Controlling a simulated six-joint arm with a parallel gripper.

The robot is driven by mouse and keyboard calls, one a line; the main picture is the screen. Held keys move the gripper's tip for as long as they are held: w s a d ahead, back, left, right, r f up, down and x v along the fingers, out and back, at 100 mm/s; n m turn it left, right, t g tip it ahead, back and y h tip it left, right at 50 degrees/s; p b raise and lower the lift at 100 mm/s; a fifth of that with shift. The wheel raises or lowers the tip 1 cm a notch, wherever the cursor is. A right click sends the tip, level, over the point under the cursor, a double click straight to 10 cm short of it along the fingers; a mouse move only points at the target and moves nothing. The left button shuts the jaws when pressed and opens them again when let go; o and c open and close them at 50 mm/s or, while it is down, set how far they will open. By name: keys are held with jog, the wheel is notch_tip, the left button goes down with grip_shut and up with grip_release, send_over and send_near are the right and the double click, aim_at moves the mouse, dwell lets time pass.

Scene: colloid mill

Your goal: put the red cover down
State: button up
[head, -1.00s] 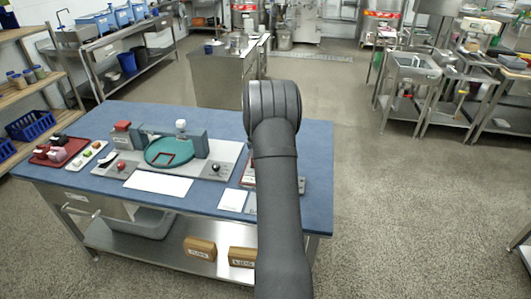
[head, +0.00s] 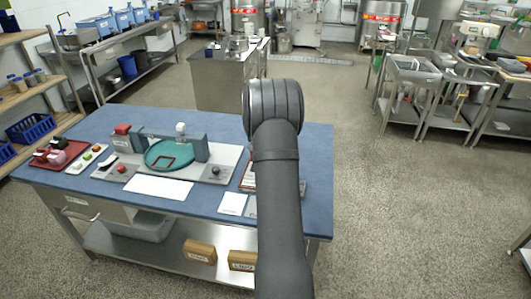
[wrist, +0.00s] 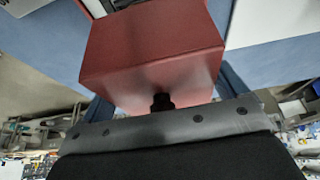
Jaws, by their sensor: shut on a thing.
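The red cover (wrist: 150,55) is a box-like red piece with a small black knob on its near face. It fills the upper middle of the wrist view. My gripper (wrist: 165,92) is shut on it, with a dark finger at each side of the cover. The cover's far end reaches the top of the picture, near a pale and dark part of a device. I cannot tell whether the cover touches what lies below. In the head view my arm hides the gripper and most of the cover.
A dark red tray (head: 62,156) with small items is at the left.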

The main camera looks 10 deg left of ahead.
jog(key=r, duration=0.1)
jog(key=d+r, duration=0.1)
jog(key=r, duration=0.3)
jog(key=shift+d, duration=0.25)
jog(key=s+d, duration=0.2)
jog(key=d, duration=1)
jog(key=s+d, duration=0.2)
jog(key=d, duration=1.1)
jog(key=w+a+f, duration=0.2)
jog(key=a, duration=0.1)
jog(key=w+a+f, duration=0.2)
jog(key=a+f, duration=0.1)
jog(key=w+a+f, duration=0.2)
jog(key=a, duration=0.1)
jog(key=shift+a+f, duration=0.15)
jog(key=shift+a, duration=0.1)
jog(key=shift+f, duration=1.95)
jog(key=shift+f, duration=0.15)
jog(key=o, duration=0.7)
